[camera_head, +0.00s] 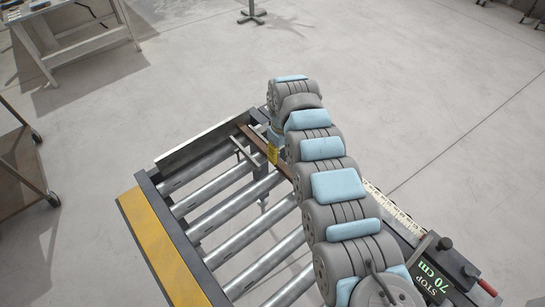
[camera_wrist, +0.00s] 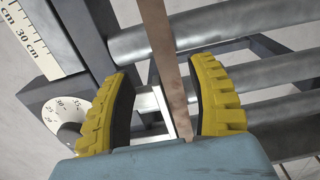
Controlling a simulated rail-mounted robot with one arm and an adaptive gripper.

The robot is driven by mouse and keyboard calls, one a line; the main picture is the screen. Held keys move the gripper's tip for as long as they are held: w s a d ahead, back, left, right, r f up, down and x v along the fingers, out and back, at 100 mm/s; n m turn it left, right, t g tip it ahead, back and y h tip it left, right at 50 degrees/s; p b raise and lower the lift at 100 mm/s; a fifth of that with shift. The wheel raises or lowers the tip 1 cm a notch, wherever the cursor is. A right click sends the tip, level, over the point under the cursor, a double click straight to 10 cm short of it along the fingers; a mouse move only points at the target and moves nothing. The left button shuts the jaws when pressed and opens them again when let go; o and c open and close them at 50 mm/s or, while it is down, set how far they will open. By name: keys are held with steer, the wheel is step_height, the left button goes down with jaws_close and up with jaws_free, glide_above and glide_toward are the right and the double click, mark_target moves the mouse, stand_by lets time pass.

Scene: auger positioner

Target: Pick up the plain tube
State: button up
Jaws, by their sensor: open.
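A long straight brown bar with a rusty surface (camera_wrist: 160,40) runs between my fingers in the wrist view; it is the only tube-like piece near them, though I cannot tell if it is hollow. In the head view a part of it shows on the conveyor (camera_head: 248,134), the rest hidden by my arm. My gripper (camera_wrist: 160,66) has yellow ribbed fingers with dark pads. It is open, one finger on each side of the bar, with gaps showing. In the head view a yellow finger (camera_head: 272,154) shows beside my arm.
A round dial (camera_wrist: 68,118) and a ruler (camera_wrist: 38,38) lie left. Rollers (camera_head: 222,213) lie around. A stop with a 70 cm display (camera_head: 430,278) stands at lower right.

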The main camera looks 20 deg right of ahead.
mark_target(280, 162)
steer(key=f, duration=0.2)
steer(key=a+f, duration=0.1)
steer(key=f, duration=0.1)
steer(key=shift+f, duration=0.2)
steer(key=shift+d+f, duration=0.2)
steer(key=shift+f, duration=0.25)
steer(key=shift+c, duration=0.2)
jaws_close()
